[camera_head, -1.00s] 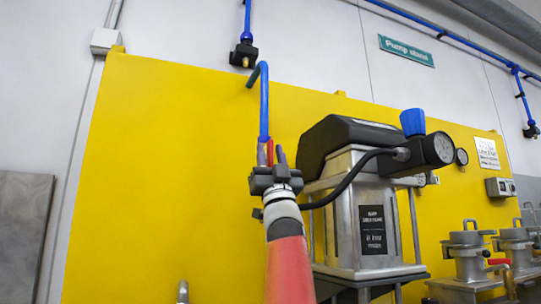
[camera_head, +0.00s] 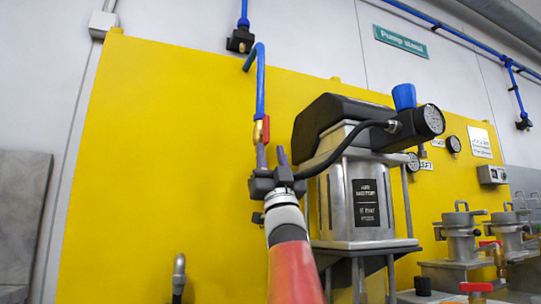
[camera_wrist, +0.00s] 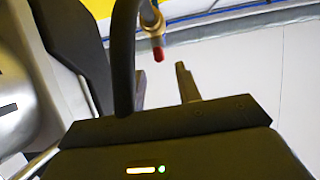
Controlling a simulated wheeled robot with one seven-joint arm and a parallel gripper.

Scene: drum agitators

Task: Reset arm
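My gripper (camera_head: 271,156) is open and empty in the head view, with its two dark fingers pointing up. Just above the fingers, a brass valve (camera_head: 257,132) with a red handle (camera_head: 266,128) hangs at the lower end of a blue pipe (camera_head: 261,82). In the wrist view my gripper (camera_wrist: 163,84) shows two separated fingers. The red handle (camera_wrist: 158,55) and brass fitting (camera_wrist: 150,20) show beyond them, apart from the fingers.
A metal pump (camera_head: 355,185) with a black head, gauge (camera_head: 434,119) and blue knob (camera_head: 404,96) stands close right of my arm. Its black hose (camera_head: 340,150) passes beside my gripper. A yellow panel (camera_head: 150,150) is behind, clear to the left. Several metal pots (camera_head: 461,232) stand at right.

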